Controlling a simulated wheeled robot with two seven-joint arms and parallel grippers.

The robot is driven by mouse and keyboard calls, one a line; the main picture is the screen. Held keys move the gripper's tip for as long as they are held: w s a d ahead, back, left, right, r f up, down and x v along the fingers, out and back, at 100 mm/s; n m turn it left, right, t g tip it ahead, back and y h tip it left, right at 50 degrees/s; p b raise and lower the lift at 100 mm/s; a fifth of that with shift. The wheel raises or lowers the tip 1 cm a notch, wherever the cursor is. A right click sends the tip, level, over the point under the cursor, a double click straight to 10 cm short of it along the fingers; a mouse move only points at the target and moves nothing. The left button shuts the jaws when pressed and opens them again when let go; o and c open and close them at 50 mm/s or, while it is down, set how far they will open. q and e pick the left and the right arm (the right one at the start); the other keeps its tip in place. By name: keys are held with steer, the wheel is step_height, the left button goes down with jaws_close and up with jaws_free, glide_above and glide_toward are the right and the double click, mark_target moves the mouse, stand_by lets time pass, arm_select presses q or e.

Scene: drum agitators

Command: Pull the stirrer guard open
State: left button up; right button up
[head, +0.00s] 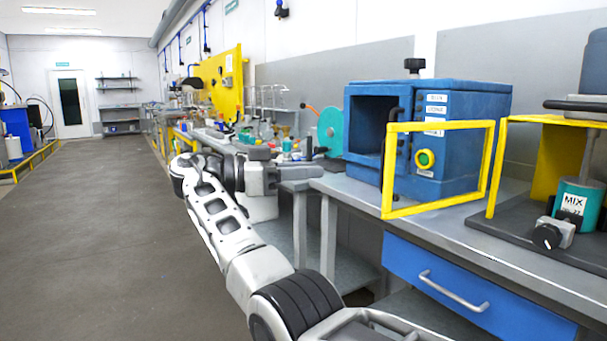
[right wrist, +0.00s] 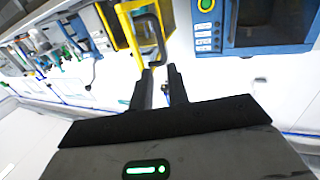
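The stirrer guard (head: 440,212) is a yellow frame on the right in the head view. It stands swung out to the left of the stirrer, in front of the blue oven. Its black handle (head: 389,155) is on its left edge. The handle (right wrist: 160,40) and the yellow frame also show at the top of the right wrist view, just beyond the fingertips. My right gripper (head: 316,169) is left of the handle, apart from it, pointing right. Its fingers (right wrist: 160,72) are parted with nothing between them. My left gripper is not in view.
The blue oven (head: 460,100) stands on the grey bench behind the guard. The stirrer's teal MIX drum (head: 578,200) is at the right. A blue drawer (head: 450,285) is below the bench top. Cluttered bench items lie behind my gripper. The floor (head: 90,230) at left is clear.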

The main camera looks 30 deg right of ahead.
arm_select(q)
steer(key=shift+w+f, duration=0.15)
arm_select(e)
steer(key=shift+a, duration=0.15)
